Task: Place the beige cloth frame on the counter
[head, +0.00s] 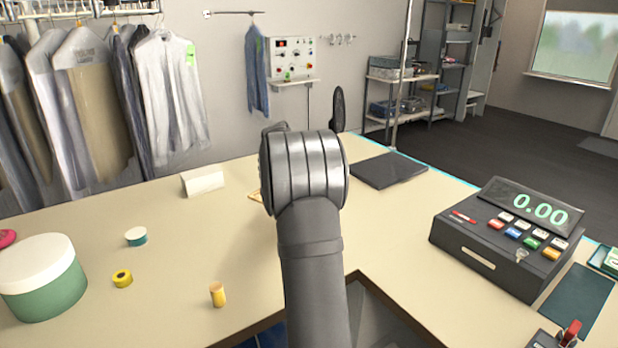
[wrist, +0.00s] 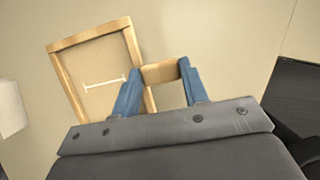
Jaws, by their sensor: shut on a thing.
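The beige counter (head: 175,250) lies beneath the frame. I cannot tell whether the frame touches it.
A white folded card (head: 202,181) stands to the left, and a dark flat panel (head: 388,170) lies to the right. The counter has a cut-out at the front.

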